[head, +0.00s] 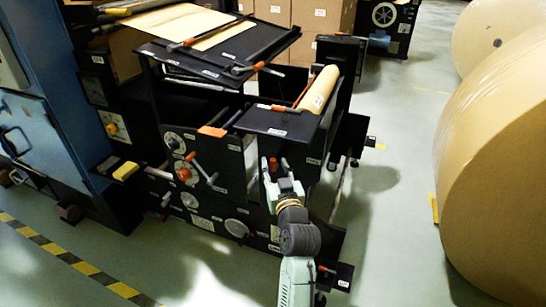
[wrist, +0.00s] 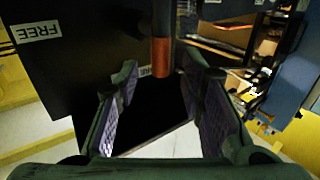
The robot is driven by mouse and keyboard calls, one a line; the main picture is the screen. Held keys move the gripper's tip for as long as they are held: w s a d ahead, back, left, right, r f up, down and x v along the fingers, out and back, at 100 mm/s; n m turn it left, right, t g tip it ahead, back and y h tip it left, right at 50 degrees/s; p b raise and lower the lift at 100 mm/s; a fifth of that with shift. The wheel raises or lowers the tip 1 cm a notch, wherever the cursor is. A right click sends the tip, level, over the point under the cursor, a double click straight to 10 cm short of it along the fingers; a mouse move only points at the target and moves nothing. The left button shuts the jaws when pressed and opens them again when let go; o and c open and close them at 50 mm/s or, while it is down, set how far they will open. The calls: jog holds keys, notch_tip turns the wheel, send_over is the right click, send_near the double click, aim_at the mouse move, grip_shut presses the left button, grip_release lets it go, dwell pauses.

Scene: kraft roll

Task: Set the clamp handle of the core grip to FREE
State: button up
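The clamp handle (wrist: 161,57) is a dark bar with an orange-red end, hanging down at the top middle of the wrist view. In the head view its orange part (head: 274,164) shows at my gripper's fingertips. A white FREE label (wrist: 36,31) is on the dark panel to the left. A second label (wrist: 145,71) beside the handle is mostly hidden. My gripper (head: 275,170) is open, and its two fingers (wrist: 166,80) stand on either side of the handle's end in the picture. I cannot tell whether they touch it.
The black machine frame (head: 215,205) stands around and left of the handle. A brown kraft roll (head: 320,88) lies on top of it. Large paper rolls (head: 500,165) stand at the right. Green floor (head: 390,215) is clear between them and the machine.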

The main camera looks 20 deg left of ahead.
aim_at(274, 163)
jog(key=shift+x, duration=1.55)
grip_shut()
